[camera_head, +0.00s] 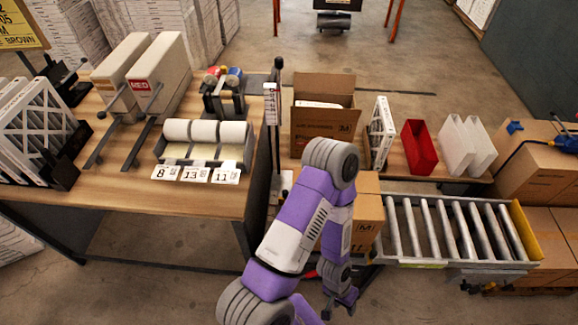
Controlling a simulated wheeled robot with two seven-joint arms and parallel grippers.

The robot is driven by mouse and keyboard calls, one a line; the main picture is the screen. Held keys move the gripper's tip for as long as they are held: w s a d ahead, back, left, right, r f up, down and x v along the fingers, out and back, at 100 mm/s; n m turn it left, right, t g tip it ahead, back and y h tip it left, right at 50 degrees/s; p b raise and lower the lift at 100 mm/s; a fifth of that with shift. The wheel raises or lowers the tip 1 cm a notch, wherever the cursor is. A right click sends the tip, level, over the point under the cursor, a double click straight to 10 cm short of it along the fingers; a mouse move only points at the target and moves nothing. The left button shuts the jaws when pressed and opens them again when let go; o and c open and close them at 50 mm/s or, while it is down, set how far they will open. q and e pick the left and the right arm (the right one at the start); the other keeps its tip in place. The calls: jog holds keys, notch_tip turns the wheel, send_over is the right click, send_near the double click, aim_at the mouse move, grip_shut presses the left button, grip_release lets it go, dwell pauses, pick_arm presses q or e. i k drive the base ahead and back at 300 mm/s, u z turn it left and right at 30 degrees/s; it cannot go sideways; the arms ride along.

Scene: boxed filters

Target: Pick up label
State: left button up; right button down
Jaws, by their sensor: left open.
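Three white labels, printed 8 (166,173), 13 (197,175) and 11 (226,176), lie in a row near the front edge of the wooden table. Behind them stands a dispenser (204,152) with three white label rolls (204,132). My left gripper (340,308) is low in the picture, pointing down, right of the table and well apart from the labels. It is open, small in view, and I see nothing between its fingers. My left arm's raised elbow partly covers the cardboard boxes behind it. My right gripper is not in view.
The wooden table (120,195) holds tape rolls (225,77), two upright grey machines (160,75) and filters (35,130) at left. A dark post (276,110) stands at its right edge. An open carton (322,100), a red bin (419,147) and a roller conveyor (455,230) are to the right.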

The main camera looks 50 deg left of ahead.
aim_at(220, 175)
jog(key=z, duration=1.95)
jog(key=k, duration=2.65)
jog(key=u, duration=0.2)
